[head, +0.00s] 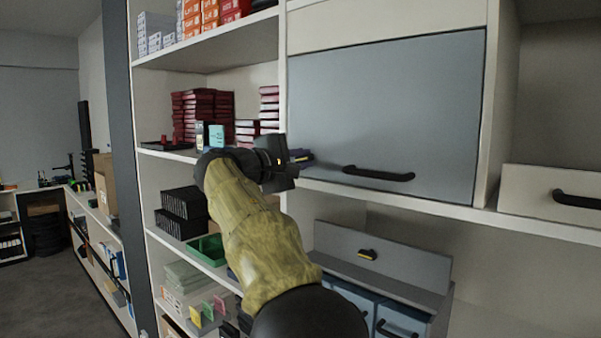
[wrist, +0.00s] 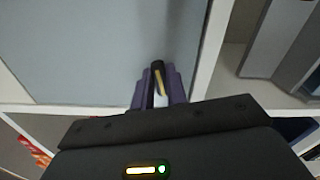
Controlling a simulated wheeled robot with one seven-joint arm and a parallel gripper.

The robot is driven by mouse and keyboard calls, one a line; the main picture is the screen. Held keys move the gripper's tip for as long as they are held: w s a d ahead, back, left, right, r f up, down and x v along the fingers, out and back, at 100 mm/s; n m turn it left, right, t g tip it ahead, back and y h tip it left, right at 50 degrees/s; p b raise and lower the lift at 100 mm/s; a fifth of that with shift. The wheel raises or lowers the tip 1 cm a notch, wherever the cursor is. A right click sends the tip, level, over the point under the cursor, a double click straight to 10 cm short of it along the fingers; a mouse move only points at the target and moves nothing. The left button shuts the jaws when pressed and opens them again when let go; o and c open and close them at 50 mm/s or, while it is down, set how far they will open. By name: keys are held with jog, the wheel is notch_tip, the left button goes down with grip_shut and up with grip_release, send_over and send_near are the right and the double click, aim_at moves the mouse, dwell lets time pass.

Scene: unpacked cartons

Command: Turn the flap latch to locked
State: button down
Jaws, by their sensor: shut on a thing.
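The grey-blue flap (head: 385,110) is closed flat in the shelf front, with a black bar handle (head: 378,174) near its lower edge. It fills the upper left of the wrist view (wrist: 100,45). The flap latch (wrist: 157,78), a small dark bar with a yellow stripe, sits near a corner of the flap. My gripper (head: 300,157) is at the flap's lower left corner. In the wrist view its purple fingers (wrist: 160,88) are shut on the latch, one on each side. In the head view the fingers largely hide the latch, and its exact angle is hard to tell.
A shelf with dark red boxes (head: 203,110) stands left of my gripper. A white drawer (head: 550,195) with a black handle is at the right. Below is a grey unit with another yellow-marked latch (head: 367,254). A green tray (head: 208,248) lies lower left.

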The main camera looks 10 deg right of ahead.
jog(key=shift+f+m+b, duration=0.1)
jog(key=shift+m+b, duration=0.7)
jog(key=shift+m, duration=0.5)
jog(key=c, duration=1.4)
grip_release()
jog(key=shift+a, duration=0.1)
jog(key=b+v, duration=0.3)
jog(key=v, duration=1.4)
